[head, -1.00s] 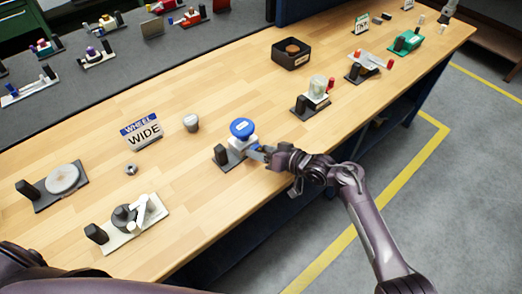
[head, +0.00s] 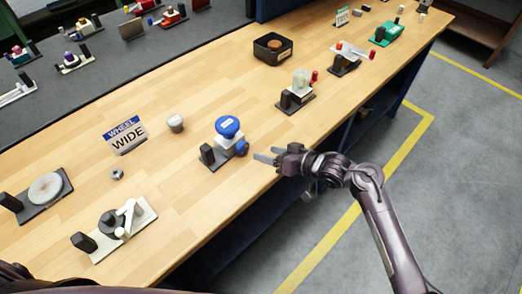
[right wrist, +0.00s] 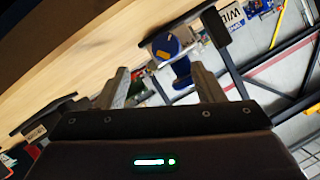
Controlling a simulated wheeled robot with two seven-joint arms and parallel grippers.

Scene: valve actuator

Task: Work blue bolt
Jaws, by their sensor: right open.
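The blue bolt (head: 242,147) sticks out of the near right side of a white valve body on a dark base. A blue round cap (head: 228,126) sits on top of that valve. In the right wrist view the blue bolt (right wrist: 181,68) shows ahead, between the fingers in the picture, with the blue cap (right wrist: 165,46) beyond it. My right gripper (head: 265,155) is open and empty, a short gap to the right of the bolt and apart from it, with its fingers pointing at it. My left gripper is not in view.
A sign reading WHEEL WIDE (head: 126,136), a small grey knob (head: 176,123) and a nut (head: 117,174) stand left of the valve. Another valve with a red knob (head: 297,90) and a dark box (head: 272,47) stand farther back. The bench's front edge is close to my right gripper.

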